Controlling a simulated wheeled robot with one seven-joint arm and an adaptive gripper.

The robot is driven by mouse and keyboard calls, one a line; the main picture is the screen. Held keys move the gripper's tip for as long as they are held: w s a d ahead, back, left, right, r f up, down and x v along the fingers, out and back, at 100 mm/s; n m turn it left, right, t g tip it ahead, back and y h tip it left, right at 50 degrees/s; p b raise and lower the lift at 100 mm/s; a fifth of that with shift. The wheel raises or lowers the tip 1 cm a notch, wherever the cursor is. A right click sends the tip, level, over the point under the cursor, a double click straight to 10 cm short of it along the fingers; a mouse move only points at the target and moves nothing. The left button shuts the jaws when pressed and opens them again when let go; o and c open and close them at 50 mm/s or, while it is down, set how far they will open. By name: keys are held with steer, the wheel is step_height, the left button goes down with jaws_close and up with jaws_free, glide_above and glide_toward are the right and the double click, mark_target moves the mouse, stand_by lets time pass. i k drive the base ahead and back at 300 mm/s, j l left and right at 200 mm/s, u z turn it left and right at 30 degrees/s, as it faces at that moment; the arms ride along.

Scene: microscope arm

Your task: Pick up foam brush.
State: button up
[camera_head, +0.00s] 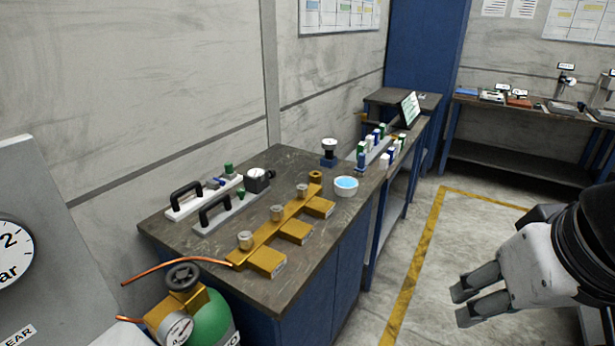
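I cannot make out a foam brush for certain in this view; the small items on the benches are too small to tell. My gripper (461,305) is at the lower right, over the floor and to the right of the near workbench.
The near workbench (290,157) holds a brass manifold (262,229), two handled plates, a white bowl (346,187) and several small bottles. A green gas cylinder (210,318) stands in front. A far bench (500,168) holds small tools. The floor between is clear.

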mark_target(360, 170)
steer(key=i+l+u, duration=0.35)
steer(key=i, duration=0.15)
steer(key=i+l+u, duration=0.4)
